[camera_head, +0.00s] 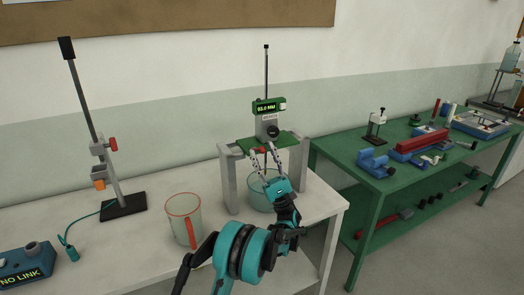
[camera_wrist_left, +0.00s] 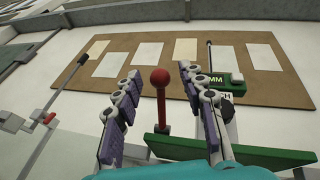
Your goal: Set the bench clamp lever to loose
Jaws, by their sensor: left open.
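A lever with a round red knob (camera_wrist_left: 160,78) on a thin stem shows in the left wrist view. It appears to be the clamp lever. In the head view a small red part (camera_head: 259,150) shows at the front edge of the green plate (camera_head: 284,138), near my fingers. My left gripper (camera_head: 265,152) is open, with its two fingers reaching toward the green plate. In the left wrist view the fingers (camera_wrist_left: 158,70) stand on either side of the knob, with gaps to it. I cannot tell how deep the knob sits between them. My right gripper is not in view.
A height gauge with a display (camera_head: 268,107) and post stands on the plate. A clear glass vessel (camera_head: 258,195) is below. A red-rimmed beaker (camera_head: 184,218), a tall stand (camera_head: 123,205) and a "NO LINK" box (camera_head: 28,264) are left. A green bench (camera_head: 340,150) with tools is right.

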